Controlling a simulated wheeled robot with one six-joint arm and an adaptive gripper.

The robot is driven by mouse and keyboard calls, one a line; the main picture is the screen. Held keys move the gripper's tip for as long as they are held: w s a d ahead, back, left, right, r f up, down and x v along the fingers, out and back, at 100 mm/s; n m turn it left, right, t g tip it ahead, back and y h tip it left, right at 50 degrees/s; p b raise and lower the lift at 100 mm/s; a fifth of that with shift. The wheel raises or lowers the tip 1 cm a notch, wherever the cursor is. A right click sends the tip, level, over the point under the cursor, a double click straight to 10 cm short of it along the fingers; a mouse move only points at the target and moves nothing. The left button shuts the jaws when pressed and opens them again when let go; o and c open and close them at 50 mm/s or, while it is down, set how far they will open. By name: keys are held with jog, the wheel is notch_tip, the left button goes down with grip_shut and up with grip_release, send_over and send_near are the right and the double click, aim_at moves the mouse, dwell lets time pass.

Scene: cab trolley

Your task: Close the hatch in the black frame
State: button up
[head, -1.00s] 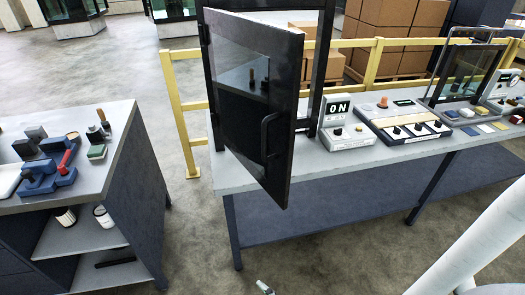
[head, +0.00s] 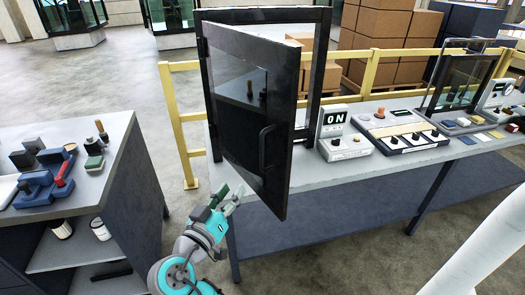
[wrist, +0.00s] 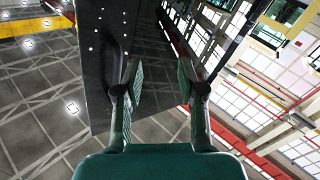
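The hatch (head: 238,120) is a dark panel with a window and a bar handle (head: 266,147). It is hinged at the left of the black frame (head: 318,70) and stands swung open toward me. In the wrist view the dark hatch (wrist: 97,65) rises behind and left of my left finger. My gripper (head: 232,194) is in front of the hatch's lower part, left of the handle. In the wrist view my gripper (wrist: 159,80) has its fingers spread with nothing between them. I cannot tell whether a finger touches the hatch.
The frame stands on a long grey bench (head: 385,163) with an ON sign box (head: 335,122) and a control panel (head: 400,128) to its right. A second bench (head: 95,185) with tools stands at the left. A yellow rail (head: 178,118) runs behind. Floor between the benches is clear.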

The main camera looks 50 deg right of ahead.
aim_at(261, 152)
notch_tip(261, 152, up, 9)
jog(key=s+a+m+g, duration=0.2)
jog(key=m+g, duration=0.5)
jog(key=m, duration=0.1)
jog(key=shift+h, duration=0.3)
jog(key=d, duration=1.1)
jog(key=shift+s+r, duration=0.15)
jog(key=shift+s, duration=0.2)
grip_shut()
